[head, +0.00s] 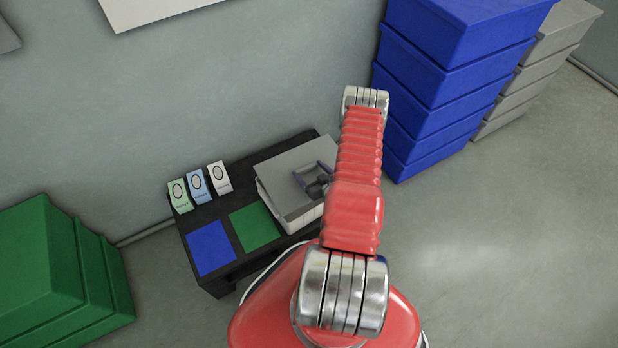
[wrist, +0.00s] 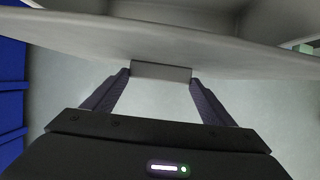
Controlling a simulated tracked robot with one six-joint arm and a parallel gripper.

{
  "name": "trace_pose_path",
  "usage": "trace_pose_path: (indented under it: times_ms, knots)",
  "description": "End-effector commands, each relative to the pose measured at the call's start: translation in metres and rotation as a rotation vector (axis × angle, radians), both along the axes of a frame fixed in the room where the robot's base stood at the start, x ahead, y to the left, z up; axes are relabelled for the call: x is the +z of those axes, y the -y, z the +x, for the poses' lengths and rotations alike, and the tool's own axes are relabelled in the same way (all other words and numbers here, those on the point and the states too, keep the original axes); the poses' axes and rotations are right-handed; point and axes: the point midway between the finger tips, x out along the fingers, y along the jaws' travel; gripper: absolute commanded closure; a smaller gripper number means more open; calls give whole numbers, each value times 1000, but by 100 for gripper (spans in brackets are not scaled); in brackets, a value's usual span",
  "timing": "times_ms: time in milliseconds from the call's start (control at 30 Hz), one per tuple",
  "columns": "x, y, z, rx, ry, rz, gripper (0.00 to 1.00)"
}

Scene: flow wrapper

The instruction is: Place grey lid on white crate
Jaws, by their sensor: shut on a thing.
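The grey lid (head: 287,160) is at the top of the white crate (head: 283,217), which stands on a black table (head: 222,277). My gripper (head: 316,184) is at the lid, partly hidden by my red arm. In the wrist view, the two dark fingers (wrist: 160,78) are shut on a small grey block (wrist: 160,71), apparently the lid's handle, with a broad pale surface beyond it. The crate's right side is hidden by my arm.
Green (head: 180,196), blue (head: 197,186) and white (head: 220,178) cartons stand at the table's back left. A blue mat (head: 210,248) and a green mat (head: 255,227) lie in front. Blue crates (head: 440,80) are stacked at right and green crates (head: 45,270) at left.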

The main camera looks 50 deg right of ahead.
Motion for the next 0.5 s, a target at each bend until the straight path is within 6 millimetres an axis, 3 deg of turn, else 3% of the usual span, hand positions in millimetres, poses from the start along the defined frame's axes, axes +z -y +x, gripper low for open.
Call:
trace_pose_path:
  times_ms: [267, 500]
  knots:
    - [-3, 0, 0, 0, 1, 0, 52]
    - [-28, -1, 0, 1, 0, 0, 52]
